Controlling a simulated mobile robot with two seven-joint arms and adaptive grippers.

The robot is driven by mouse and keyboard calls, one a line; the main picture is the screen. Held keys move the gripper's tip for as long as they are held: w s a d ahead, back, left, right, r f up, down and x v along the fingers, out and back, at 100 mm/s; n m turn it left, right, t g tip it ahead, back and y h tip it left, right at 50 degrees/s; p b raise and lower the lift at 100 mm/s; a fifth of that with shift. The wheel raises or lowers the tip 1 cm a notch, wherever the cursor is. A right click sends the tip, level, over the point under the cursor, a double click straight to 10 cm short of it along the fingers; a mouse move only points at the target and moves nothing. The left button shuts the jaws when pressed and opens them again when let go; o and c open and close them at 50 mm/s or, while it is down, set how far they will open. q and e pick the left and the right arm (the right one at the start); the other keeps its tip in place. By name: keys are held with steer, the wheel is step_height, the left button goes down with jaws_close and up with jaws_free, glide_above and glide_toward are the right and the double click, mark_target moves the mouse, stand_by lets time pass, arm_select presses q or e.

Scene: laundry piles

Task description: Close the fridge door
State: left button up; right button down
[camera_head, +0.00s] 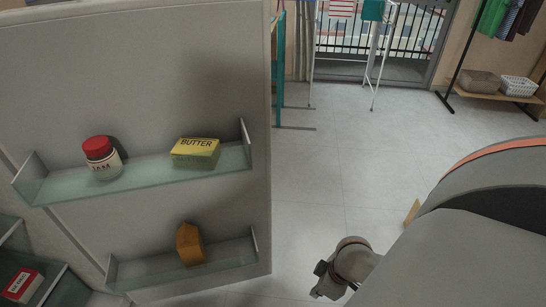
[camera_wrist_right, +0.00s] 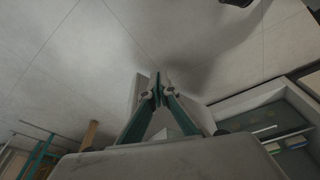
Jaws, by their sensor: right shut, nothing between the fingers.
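The fridge door (camera_head: 130,85) stands open on the left of the head view, its inner side facing me. Its upper shelf holds a red-lidded jar (camera_head: 102,160) and a yellow butter box (camera_head: 196,152); its lower shelf holds an orange carton (camera_head: 189,244). My right gripper (camera_wrist_right: 158,92) is shut and empty in the right wrist view. In the head view, my right arm's end is low, to the right of the door's free edge and apart from it in the picture. Contact with the door cannot be told. My left gripper is out of view.
Fridge shelves with a red-and-white package (camera_head: 21,284) show at bottom left. Pale tiled floor (camera_head: 335,165) is clear right of the door. A drying rack (camera_head: 374,60), a clothes rail and a low bench with a white basket (camera_head: 518,85) stand farther back.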

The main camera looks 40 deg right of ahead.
steer(key=w+d+r+m+t+y, duration=0.2)
steer(key=w+d+r+m+y, duration=0.15)
steer(key=w+r, duration=0.4)
steer(key=w+d+r+m+t+y, duration=0.1)
steer(key=w+d+r+m+y, duration=0.3)
steer(key=w, duration=0.7)
steer(key=w+d+r+m+t+y, duration=0.1)
steer(key=w+d+r+m+t, duration=0.2)
steer(key=r, duration=0.6)
steer(key=w+d+r+m+t+y, duration=0.1)
steer(key=w+d+r+t, duration=0.15)
steer(key=d+r, duration=0.5)
steer(key=w+d+r+m+t+y, duration=0.2)
steer(key=w+d+r, duration=0.15)
steer(key=r, duration=0.75)
steer(key=x, duration=1.1)
steer(key=shift+s+a+f, duration=0.15)
steer(key=shift+s+a, duration=0.4)
steer(key=shift+s, duration=0.35)
steer(key=shift+s+a+f, duration=0.1)
steer(key=shift+s+a, duration=0.4)
steer(key=shift+s, duration=0.45)
